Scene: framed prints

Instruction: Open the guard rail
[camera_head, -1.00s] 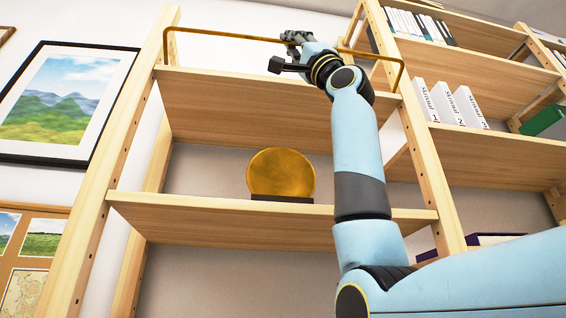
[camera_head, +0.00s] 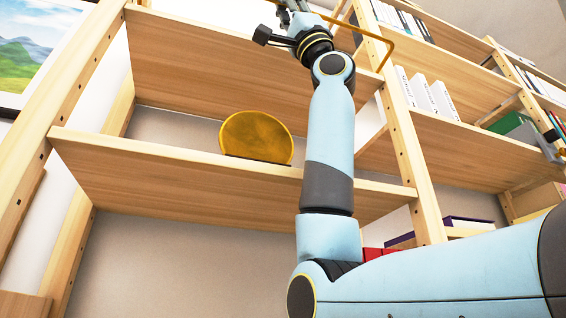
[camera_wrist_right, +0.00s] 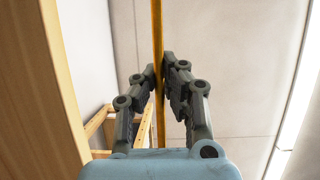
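The guard rail (camera_head: 385,38) is a thin brass-yellow bar at the front of a high shelf (camera_head: 200,62). Only its right end and bent corner show at the top of the head view; its left part is out of the picture. My right gripper (camera_wrist_right: 160,68) has its dark fingers on both sides of the bar in the wrist view, with the tips closed against it. In the head view the gripper itself (camera_head: 292,8) is partly cut off by the top edge. My left gripper is not in view.
A round gold plate (camera_head: 256,137) stands on the shelf below, left of my right arm. Wooden uprights (camera_head: 408,150) flank the bay. White binders (camera_head: 428,95) and books stand in the bay to the right. A framed landscape (camera_head: 25,60) hangs at the left.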

